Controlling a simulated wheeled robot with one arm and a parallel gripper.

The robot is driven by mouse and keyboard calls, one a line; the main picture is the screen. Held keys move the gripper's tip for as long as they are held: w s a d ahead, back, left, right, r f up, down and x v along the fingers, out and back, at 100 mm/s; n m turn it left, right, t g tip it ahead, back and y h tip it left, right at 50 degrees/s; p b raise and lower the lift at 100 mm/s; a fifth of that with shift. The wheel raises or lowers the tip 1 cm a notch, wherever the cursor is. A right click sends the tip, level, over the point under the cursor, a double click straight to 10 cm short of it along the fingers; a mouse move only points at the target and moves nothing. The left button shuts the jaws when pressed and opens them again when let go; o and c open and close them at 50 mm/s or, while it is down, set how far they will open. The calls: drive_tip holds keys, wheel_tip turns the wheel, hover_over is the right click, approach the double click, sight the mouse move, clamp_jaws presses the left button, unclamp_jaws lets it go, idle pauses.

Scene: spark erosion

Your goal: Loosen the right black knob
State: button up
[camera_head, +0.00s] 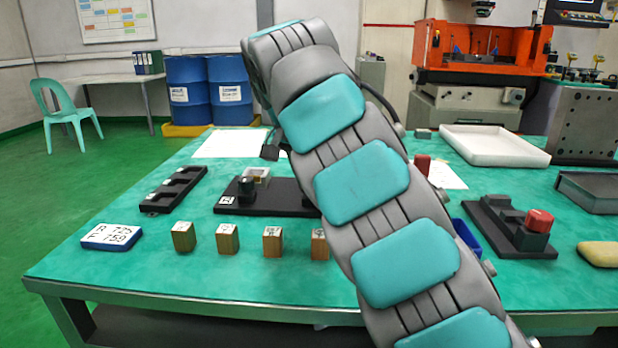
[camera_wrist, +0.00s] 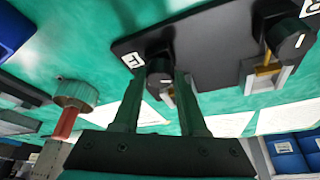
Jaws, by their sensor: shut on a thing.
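A black board (camera_head: 290,197) lies on the green table, partly hidden behind my arm in the head view. It also shows in the wrist view (camera_wrist: 215,45). The left black knob (camera_head: 246,188) stands on it, with a small clear-and-yellow fitting beside it; in the wrist view this knob (camera_wrist: 288,40) is at the upper right. The right black knob (camera_wrist: 160,67), with a white mark on top, sits between the fingertips of my gripper (camera_wrist: 158,77), which is shut on it. In the head view my arm hides the gripper and this knob.
Several wooden blocks (camera_head: 227,238) stand in front of the board. A black rack (camera_head: 174,190) lies left of it. A black fixture with a red knob (camera_head: 539,221) and a white tray (camera_head: 494,146) are to the right. A red post with a grey cap (camera_wrist: 75,97) stands near the gripper.

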clamp_jaws()
